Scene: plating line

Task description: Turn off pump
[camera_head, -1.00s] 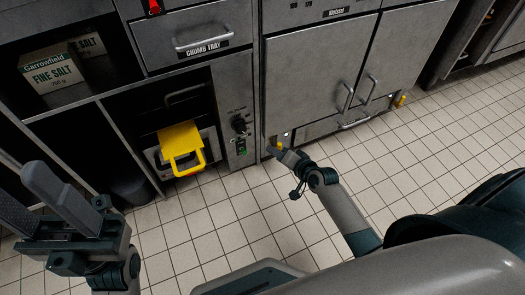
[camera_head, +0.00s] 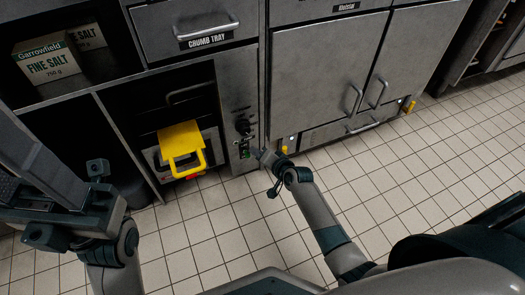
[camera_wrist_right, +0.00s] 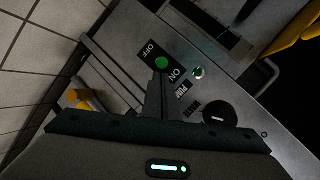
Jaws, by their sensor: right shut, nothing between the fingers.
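The pump switch (camera_wrist_right: 161,63) is a green round part on a black plate, between the words OFF and ON, on the grey control panel (camera_head: 234,98). A partly hidden label reading PUM (camera_wrist_right: 183,90) is beside it. My right gripper (camera_head: 258,153) is at the lower right of that panel. In the right wrist view its closed, empty fingers (camera_wrist_right: 159,77) point at the switch and overlap its plate's lower edge; I cannot tell whether they touch. My left gripper (camera_head: 14,160) is at the left edge, its two long fingers apart and empty, their tips cut off.
A black knob (camera_wrist_right: 218,114) and a small metal-rimmed part (camera_wrist_right: 198,72) are near the switch. A yellow handled part (camera_head: 181,147) sits in the bay left of the panel. Cabinet doors (camera_head: 320,85) are to the right. The tiled floor (camera_head: 230,225) is clear.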

